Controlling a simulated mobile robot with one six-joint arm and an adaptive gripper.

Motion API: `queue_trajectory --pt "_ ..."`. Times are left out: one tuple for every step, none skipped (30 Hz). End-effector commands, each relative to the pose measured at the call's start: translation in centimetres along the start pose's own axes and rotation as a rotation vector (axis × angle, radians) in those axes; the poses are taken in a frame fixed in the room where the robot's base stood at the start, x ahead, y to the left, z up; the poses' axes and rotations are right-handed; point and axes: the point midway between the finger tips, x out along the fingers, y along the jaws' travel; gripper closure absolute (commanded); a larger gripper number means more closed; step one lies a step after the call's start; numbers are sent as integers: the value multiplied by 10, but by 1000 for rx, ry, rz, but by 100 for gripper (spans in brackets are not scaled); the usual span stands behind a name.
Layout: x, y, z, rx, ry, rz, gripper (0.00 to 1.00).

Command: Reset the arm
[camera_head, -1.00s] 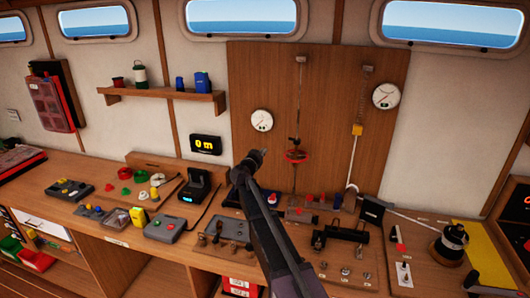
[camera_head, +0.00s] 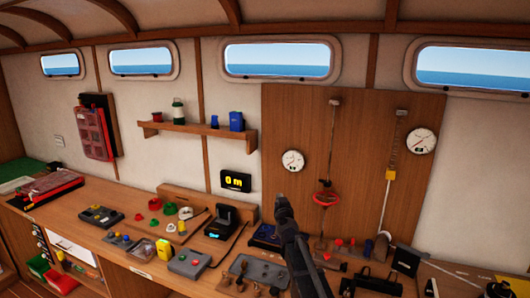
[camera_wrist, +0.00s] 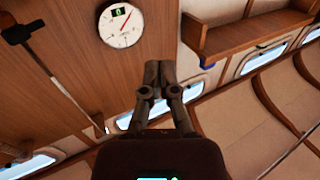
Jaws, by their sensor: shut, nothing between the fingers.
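My gripper (camera_head: 283,207) is raised above the workbench, in front of the lower left part of the wooden wall panel (camera_head: 350,130). In the wrist view my gripper (camera_wrist: 158,68) shows its two fingers together, shut and with nothing between them. It points toward the wall, and the tilted wrist view shows a round white gauge (camera_wrist: 121,25) and the wooden shelf (camera_wrist: 235,38) beyond it. My arm hides part of the bench behind it in the head view.
The bench (camera_head: 135,215) holds many small parts, a dark device with a blue light (camera_head: 222,222) and a grey tray (camera_head: 262,272). A red handwheel (camera_head: 326,197) and a line with a yellow piece (camera_head: 390,174) hang on the panel. A display reading 0 m (camera_head: 236,180) is on the wall.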

Motion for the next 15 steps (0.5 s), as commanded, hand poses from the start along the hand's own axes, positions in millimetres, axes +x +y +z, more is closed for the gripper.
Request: queue_trajectory --pt "-12 -4 4 -1 -25 -47 100" --pt "-17 -7 8 -2 -44 -77 100" --pt "-24 -10 13 -1 -71 -115 100" --pt "-30 -13 17 -2 -94 -142 100" --pt "-35 -15 21 -3 -118 -168 100" --pt "-43 -18 27 -3 -152 -201 100" --pt "-49 -20 32 -3 -180 -225 100" --pt "-56 -22 37 -2 -209 -247 100" --pt "-65 -23 44 -2 -250 -274 100" --pt "-72 -24 50 -1 -282 -293 100" --pt "-79 -25 55 -1 -316 -310 100" --pt "-89 -25 63 0 -362 -330 100" --pt "-97 -25 69 0 -398 -344 100" --pt "-105 -24 75 0 -436 -355 100" --pt "-116 -23 83 1 -486 -368 100"
